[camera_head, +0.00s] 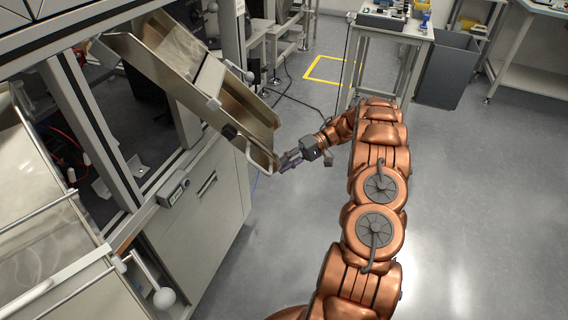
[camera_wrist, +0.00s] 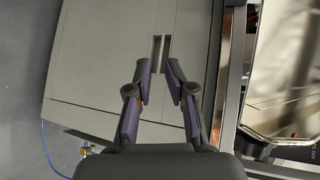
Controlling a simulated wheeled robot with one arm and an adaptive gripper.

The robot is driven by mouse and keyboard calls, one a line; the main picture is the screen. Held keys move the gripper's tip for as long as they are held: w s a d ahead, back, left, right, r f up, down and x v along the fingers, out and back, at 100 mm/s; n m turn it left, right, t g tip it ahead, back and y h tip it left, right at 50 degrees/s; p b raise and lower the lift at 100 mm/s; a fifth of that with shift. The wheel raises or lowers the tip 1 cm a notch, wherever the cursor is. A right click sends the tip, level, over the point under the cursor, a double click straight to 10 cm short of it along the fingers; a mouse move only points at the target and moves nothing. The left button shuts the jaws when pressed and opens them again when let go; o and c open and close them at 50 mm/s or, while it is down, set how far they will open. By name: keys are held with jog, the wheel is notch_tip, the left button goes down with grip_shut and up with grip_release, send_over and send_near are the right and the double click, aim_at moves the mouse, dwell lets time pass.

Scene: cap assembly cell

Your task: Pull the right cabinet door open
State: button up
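The grey cabinet door (camera_head: 195,215) is on the cabinet front below the machine frame, in the left half of the head view. It looks shut. Its dark slot handle (camera_head: 207,184) also shows in the wrist view (camera_wrist: 160,50), near the top centre. My gripper (camera_head: 286,161) is right of the cabinet in the head view, close in the picture to the rim of a tilted metal panel. In the wrist view my gripper (camera_wrist: 161,85) is open and empty, its fingers pointing toward the slot handle. I cannot tell the exact distance to the handle; no contact shows.
The tilted metal panel (camera_head: 140,55) sticks out above the cabinet, with a bent rod handle (camera_head: 257,160) at its lower end. A small grey box (camera_head: 173,188) sits on the cabinet's top edge. A workbench (camera_head: 392,25) and dark bin (camera_head: 447,70) stand behind. The floor at right is clear.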

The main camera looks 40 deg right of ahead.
jog(key=shift+s+d+r+p, duration=0.15)
jog(key=shift+s+d+r, duration=0.25)
jog(key=shift+s, duration=0.2)
jog(key=shift+s+d+r+p, duration=0.15)
jog(key=shift+s+d+r, duration=0.15)
jog(key=shift+s+r, duration=0.25)
jog(key=shift+p, duration=0.4)
